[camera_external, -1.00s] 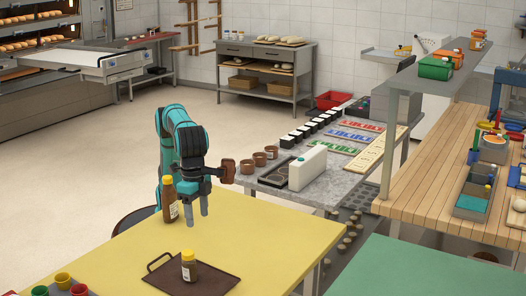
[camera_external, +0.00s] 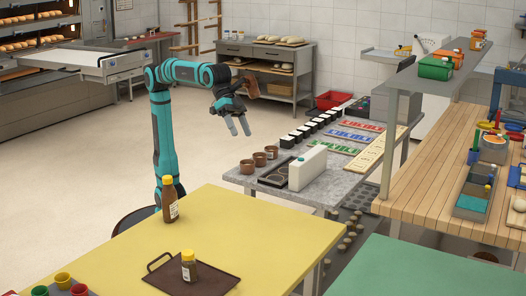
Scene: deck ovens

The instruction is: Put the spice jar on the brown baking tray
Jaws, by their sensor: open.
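A spice jar (camera_external: 188,266) with a yellow lid and a pale label stands upright on the brown baking tray (camera_external: 222,268). The tray lies on the yellow table and has a loop handle at its left end. My gripper (camera_external: 240,126) is open and empty. It is raised high, beyond the table's far edge and up and to the right of the tray, well apart from the jar.
A taller brown bottle (camera_external: 170,200) with a yellow cap stands near the yellow table's (camera_external: 255,215) far left edge. Several coloured cups (camera_external: 62,281) sit at the front left. A grey counter (camera_external: 262,181) with brown pots is behind. The table's right part is clear.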

